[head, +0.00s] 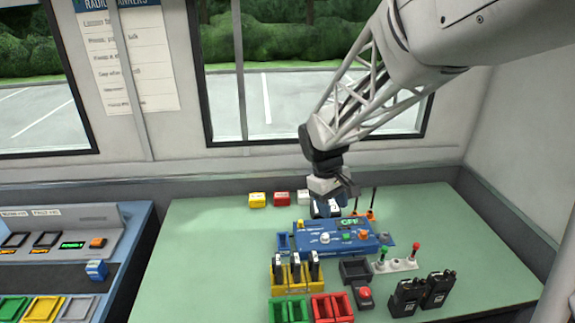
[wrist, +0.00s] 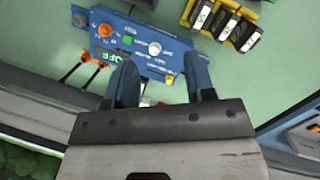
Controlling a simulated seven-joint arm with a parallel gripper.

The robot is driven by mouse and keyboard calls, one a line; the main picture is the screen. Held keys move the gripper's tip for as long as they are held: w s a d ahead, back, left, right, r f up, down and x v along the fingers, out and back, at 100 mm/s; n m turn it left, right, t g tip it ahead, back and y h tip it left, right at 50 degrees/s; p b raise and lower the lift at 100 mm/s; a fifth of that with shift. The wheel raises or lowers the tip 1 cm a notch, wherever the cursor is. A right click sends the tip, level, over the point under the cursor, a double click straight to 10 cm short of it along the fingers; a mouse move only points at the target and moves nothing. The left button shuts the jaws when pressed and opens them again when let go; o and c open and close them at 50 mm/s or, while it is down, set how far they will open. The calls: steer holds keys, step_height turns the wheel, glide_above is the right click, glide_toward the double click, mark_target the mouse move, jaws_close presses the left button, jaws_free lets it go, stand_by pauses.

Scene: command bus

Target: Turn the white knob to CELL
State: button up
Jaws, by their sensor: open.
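The white knob (head: 325,238) is on the front left of the top of a blue control box (head: 304,246). The wrist view shows the knob (wrist: 155,48) just beyond my fingertips, with small white labels around it that are too small to read. A display (head: 349,221) on the box shows OFF in green. My gripper (head: 338,205) hangs above the back of the box. In the wrist view its two blue fingers (wrist: 162,72) are apart, with nothing held between them, and do not touch the knob.
The box also has a green button (head: 347,237) and an orange knob (head: 363,235). A yellow rack (head: 292,284) of radios, a dark tray (head: 355,270) and red-and-green-topped levers (head: 400,264) stand close in front. The green table (head: 200,250) is clear on the left.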

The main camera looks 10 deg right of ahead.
mark_target(325, 236)
steer(key=w+a+f+n+g+h, duration=0.1)
steer(key=w+f+n, duration=0.2)
steer(key=w+f, duration=0.7)
steer(key=shift+w+a+f+g, duration=0.15)
steer(key=shift+w+f+g, duration=0.2)
steer(key=shift+f+g, duration=0.05)
steer(key=shift+x, duration=3.9)
jaws_close()
